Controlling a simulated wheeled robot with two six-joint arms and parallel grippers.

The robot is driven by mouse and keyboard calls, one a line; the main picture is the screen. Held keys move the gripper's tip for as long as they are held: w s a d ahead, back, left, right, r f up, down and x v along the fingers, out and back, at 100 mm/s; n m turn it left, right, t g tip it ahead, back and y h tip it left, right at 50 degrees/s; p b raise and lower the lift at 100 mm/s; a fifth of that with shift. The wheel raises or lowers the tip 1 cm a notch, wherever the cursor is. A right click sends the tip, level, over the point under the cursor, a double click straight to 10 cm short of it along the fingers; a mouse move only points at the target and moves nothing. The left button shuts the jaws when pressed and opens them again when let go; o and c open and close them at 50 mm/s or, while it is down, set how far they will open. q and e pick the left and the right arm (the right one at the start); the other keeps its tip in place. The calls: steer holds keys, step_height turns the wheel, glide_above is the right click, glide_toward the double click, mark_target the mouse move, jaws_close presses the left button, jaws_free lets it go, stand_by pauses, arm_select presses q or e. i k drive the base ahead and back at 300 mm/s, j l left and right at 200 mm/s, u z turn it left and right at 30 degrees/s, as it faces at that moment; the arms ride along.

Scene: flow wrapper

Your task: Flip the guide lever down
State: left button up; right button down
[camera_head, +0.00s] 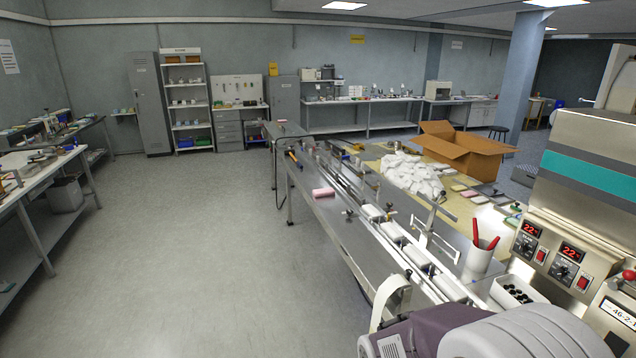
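The flow wrapper's long metal infeed (347,207) runs from the middle of the view toward the lower right, with white blocks (392,231) lying in a row in its channel. A thin upright lever-like bar (434,213) stands beside the channel, near a metal bracket (437,240). It looks like the guide lever and points up, slightly tilted, but it is small and I cannot be sure. Neither my left nor my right gripper shows clearly, and no gripper is seen touching the lever.
A pink roll (323,192) lies on the infeed's left edge. A white cup with red-handled tools (480,256), a bin of dark pieces (513,293) and a control panel (560,262) are at right. A cardboard box (462,150) stands behind. The floor at left is clear.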

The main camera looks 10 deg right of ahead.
mark_target(435, 205)
steer(key=i+z, duration=0.35)
steer(key=i, duration=0.2)
steer(key=i+z, duration=0.35)
steer(key=i, duration=0.2)
steer(key=i+j+z, duration=0.3)
steer(key=i, duration=0.2)
steer(key=i+z, duration=0.7)
steer(key=i, duration=0.05)
